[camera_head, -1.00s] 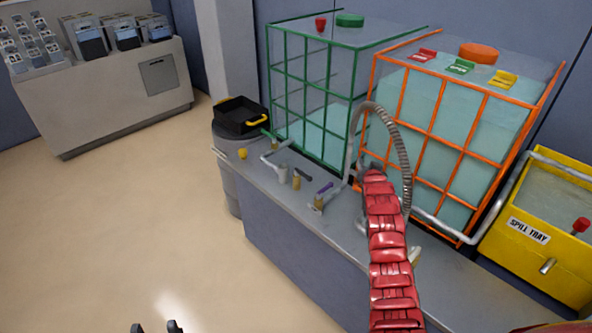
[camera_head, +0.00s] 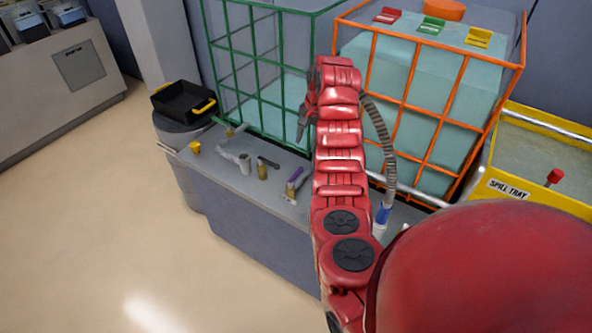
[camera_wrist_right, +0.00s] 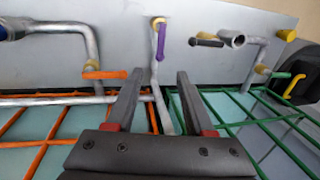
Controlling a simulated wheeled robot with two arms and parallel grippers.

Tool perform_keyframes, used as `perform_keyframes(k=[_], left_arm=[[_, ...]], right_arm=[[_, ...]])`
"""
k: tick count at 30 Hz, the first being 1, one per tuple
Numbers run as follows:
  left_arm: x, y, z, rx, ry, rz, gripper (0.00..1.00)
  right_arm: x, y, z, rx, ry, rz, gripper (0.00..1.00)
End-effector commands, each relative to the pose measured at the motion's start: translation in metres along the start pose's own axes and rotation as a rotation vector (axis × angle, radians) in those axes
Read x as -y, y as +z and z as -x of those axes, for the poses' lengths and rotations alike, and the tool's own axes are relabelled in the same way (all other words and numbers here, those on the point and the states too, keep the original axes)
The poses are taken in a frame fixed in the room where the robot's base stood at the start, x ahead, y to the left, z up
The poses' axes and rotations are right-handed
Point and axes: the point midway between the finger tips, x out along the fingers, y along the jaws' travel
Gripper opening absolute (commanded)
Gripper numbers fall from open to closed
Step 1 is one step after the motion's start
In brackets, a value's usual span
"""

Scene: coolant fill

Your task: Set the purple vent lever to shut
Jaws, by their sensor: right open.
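The purple vent lever (camera_head: 296,174) sits on the grey bench top, left of my right arm in the head view. In the right wrist view the purple lever (camera_wrist_right: 161,42) points from a brass fitting (camera_wrist_right: 158,21) down the picture, roughly in line with the pipe behind my fingers. My right gripper (camera_head: 303,120) is raised above the bench by the green cage. In the right wrist view my right gripper (camera_wrist_right: 160,74) is open and empty, with the lever beyond and between its fingertips, apparently not touching. My left gripper is not in view.
A black-handled valve (camera_wrist_right: 207,40) and a bent pipe (camera_wrist_right: 240,42) stand beside the lever. The green cage (camera_head: 262,75) and orange cage (camera_head: 440,120) rise behind the bench. A ribbed hose (camera_head: 380,140) hangs right of my arm. A black tray (camera_head: 183,101) is at the bench's left end.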

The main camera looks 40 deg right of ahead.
Motion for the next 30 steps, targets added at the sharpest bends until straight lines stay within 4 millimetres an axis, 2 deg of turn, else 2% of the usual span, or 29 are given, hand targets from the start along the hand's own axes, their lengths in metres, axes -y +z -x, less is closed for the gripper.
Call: perform_keyframes(k=[3,9,15,22,30], left_arm=[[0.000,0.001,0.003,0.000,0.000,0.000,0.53],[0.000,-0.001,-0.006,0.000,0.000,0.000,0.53],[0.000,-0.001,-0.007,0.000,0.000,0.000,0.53],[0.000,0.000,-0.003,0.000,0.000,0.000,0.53],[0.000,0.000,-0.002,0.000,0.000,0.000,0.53]], right_arm=[[-0.002,0.000,-0.032,0.003,0.003,-0.001,0.53],[-0.001,0.001,-0.079,0.005,0.004,-0.002,0.53],[0.000,0.000,-0.115,0.000,0.000,0.000,0.53],[0.000,-0.001,-0.136,0.000,-0.001,-0.002,0.53],[0.001,-0.001,-0.143,-0.003,-0.002,0.002,0.53]])
